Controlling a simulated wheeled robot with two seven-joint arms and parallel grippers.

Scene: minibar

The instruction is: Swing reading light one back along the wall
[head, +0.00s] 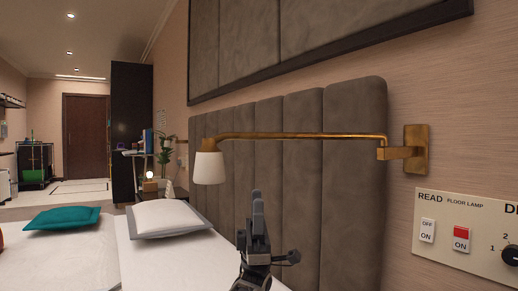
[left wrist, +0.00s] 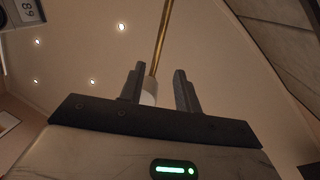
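The reading light has a white shade (head: 209,167) hanging at the end of a long brass arm (head: 300,136). The arm runs from a brass wall mount (head: 416,150) beside the headboard and reaches left in the head view. My left gripper (head: 258,205) points up, below the brass arm and to the right of the shade. In the left wrist view its two fingers (left wrist: 159,88) stand apart, with part of the white shade (left wrist: 149,91) and the brass arm (left wrist: 161,38) seen between and beyond them. Nothing appears gripped. My right gripper is not in view.
The grey padded headboard (head: 350,190) stands behind the light. A switch panel (head: 465,235) is on the wall at lower right. The bed (head: 75,265) with a white pillow (head: 168,218) and a teal pillow (head: 63,219) lies at lower left. Space left of the shade is open.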

